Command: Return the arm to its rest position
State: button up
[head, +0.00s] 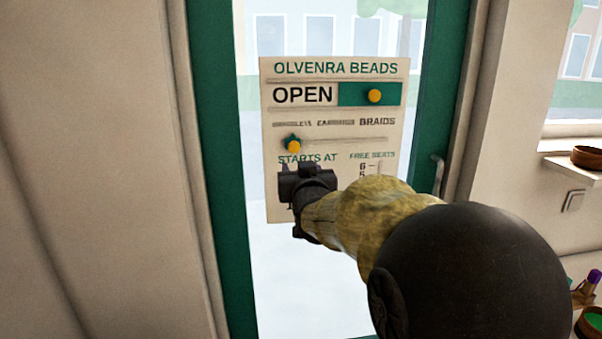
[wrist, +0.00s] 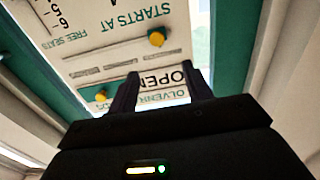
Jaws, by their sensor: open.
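My arm reaches toward the bead board (head: 327,106), a cream sign on a glass door with a green frame. My gripper (head: 292,170) is in front of the board's lower left and hides part of the text there. In the wrist view its two dark fingers (wrist: 160,90) stand apart with nothing between them.
The green door frame (head: 212,120) stands left of the glass, with a door handle (head: 438,172) on the right. A sill with a brown bowl (head: 587,157) is at the far right. A green-filled bowl (head: 590,322) sits at the lower right corner.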

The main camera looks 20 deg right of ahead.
dwell(0.4)
jog(key=s+a+f+n+g+y+p, duration=0.1)
jog(key=s+a+f+g+y+p, duration=0.15)
jog(key=f, duration=0.45)
jog(key=s+a+f+n+g+y+p, duration=0.1)
jog(key=s+a+f+g+p, duration=0.1)
jog(key=s+a+f+g, duration=0.35)
jog(key=s+a+f+g+p, duration=0.1)
jog(key=s+f+g, duration=0.2)
jog(key=s+f, duration=0.2)
jog(key=s+a+f+g+p, duration=0.1)
jog(key=s+f, duration=0.4)
jog(key=s, duration=0.5)
jog(key=g+y+p, duration=0.1)
jog(key=g, duration=0.1)
jog(key=shift+s+a+f+n+g+p, duration=0.2)
jog(key=shift+s+a+n+g+p, duration=0.1)
jog(key=shift+n+g, duration=0.1)
jog(key=shift+w, duration=0.1)
dwell(1.1)
jog(key=shift+o, duration=0.4)
